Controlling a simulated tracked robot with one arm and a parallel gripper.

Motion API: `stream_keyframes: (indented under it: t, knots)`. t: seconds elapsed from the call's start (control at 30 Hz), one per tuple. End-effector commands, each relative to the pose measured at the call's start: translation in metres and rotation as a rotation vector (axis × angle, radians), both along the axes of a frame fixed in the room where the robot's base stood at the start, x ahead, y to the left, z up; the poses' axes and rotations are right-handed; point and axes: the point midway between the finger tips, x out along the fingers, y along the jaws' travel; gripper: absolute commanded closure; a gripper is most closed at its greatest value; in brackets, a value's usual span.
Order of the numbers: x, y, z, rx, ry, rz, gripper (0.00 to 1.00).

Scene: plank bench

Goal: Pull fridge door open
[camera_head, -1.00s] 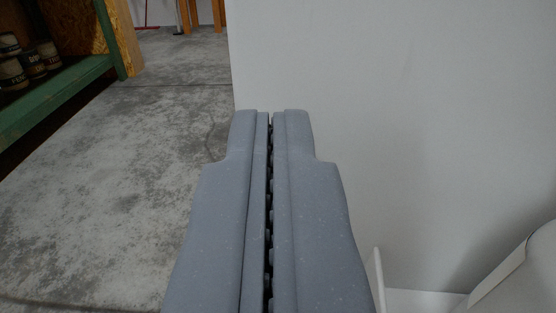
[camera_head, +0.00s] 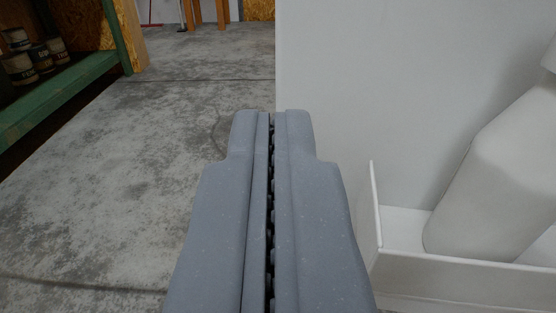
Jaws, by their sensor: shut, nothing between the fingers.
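The fridge door (camera_head: 350,75) shows as a large white panel filling the right of the view, with its free edge running upright near the middle. It stands open far enough that its inner side shows, with a white door shelf (camera_head: 440,276) on it. A white bottle (camera_head: 505,170) sits in that shelf, partly cut off at the right. My gripper (camera_head: 271,115) is shut and empty. The fridge body is out of view.
A green-edged shelf (camera_head: 75,88) with several dark cans (camera_head: 35,62) stands at the upper left. Wooden legs (camera_head: 205,12) show at the far back. The grey concrete floor (camera_head: 110,190) on the left is clear.

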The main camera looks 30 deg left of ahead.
Motion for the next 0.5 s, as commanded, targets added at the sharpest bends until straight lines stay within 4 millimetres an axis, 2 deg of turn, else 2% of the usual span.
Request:
stream_keyframes:
  t: [0.3, 0.5]
  knots:
    - [-0.044, -0.015, 0.002, 0.001, 0.002, -0.004, 1.00]
    - [-0.062, -0.020, 0.001, 0.001, 0.000, -0.004, 1.00]
